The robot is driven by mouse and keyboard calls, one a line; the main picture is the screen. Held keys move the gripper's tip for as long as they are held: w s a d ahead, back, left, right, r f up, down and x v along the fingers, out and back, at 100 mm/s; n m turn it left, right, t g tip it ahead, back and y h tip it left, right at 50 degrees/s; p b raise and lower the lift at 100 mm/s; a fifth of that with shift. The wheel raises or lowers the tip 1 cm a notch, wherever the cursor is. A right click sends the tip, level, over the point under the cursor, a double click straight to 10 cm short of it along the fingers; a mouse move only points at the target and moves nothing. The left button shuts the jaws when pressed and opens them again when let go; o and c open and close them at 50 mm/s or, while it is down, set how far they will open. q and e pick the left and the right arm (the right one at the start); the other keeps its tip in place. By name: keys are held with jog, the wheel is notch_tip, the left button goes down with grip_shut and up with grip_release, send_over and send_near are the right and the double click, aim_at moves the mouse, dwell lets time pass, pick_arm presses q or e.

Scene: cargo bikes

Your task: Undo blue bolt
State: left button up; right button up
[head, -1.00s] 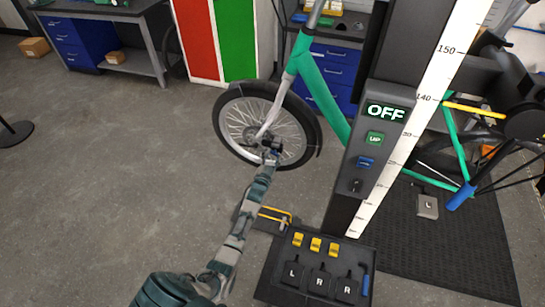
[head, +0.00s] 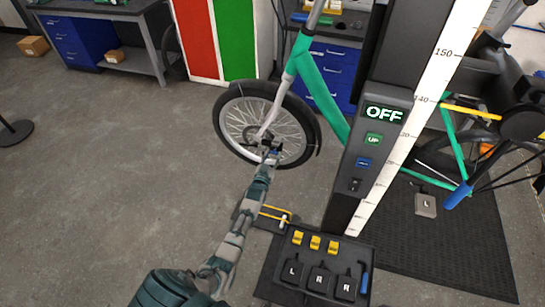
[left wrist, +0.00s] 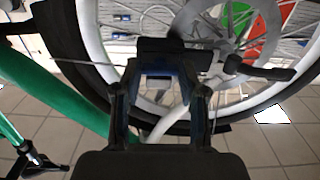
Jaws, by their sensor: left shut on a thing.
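The front wheel (head: 240,122) of the green bike (head: 318,88) hangs in its fork in the head view, left of the lift post. My left gripper (head: 271,151) reaches up to the wheel's hub area. It is shut on a small blue piece, the blue bolt (head: 274,153), mostly hidden by the fingers. In the left wrist view, my left gripper (left wrist: 160,90) sits before the hub, with dark-blue surfaces between its fingers. The spokes and brake disc (left wrist: 235,30) are behind it. My right gripper does not show.
The lift post carries a control box (head: 372,150) reading OFF. A black tray (head: 320,262) with yellow pieces and pedals marked L and R lies at its foot. A black mat (head: 445,245) is at the right.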

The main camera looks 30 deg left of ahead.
pick_arm(q)
jog(key=shift+s+d+f, duration=0.1)
jog(key=shift+s+f, duration=0.05)
jog(key=shift+f, duration=0.3)
jog(key=o, duration=1.1)
jog(key=shift+o, duration=0.2)
jog(key=shift+r, duration=0.15)
jog(key=v, duration=1.1)
jog(key=shift+s, duration=0.3)
